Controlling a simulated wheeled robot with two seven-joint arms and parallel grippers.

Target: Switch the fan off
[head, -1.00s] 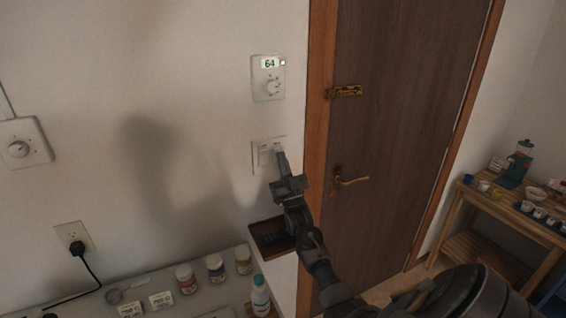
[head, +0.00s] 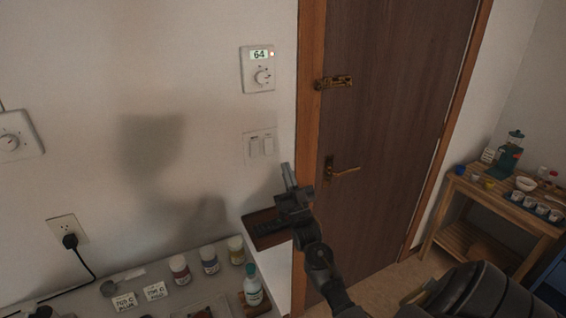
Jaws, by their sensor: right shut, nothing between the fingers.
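A white double rocker switch plate (head: 260,147) is on the wall left of the door frame, with two rockers side by side. Above it is a thermostat (head: 258,69) with a dial, a display reading 64 and a small reddish light. Another dial plate (head: 12,139) is at the far left of the wall. My right gripper (head: 287,168) is shut and empty, its tips below and to the right of the switch plate and apart from it. My left gripper is not in view. No fan is visible.
A brown tray (head: 262,240) sits below my right gripper. Several jars (head: 209,260) and a white bottle (head: 252,286) stand on the counter. A plugged outlet (head: 68,232) is at left. The door (head: 395,120) and a wooden table (head: 498,205) are at right.

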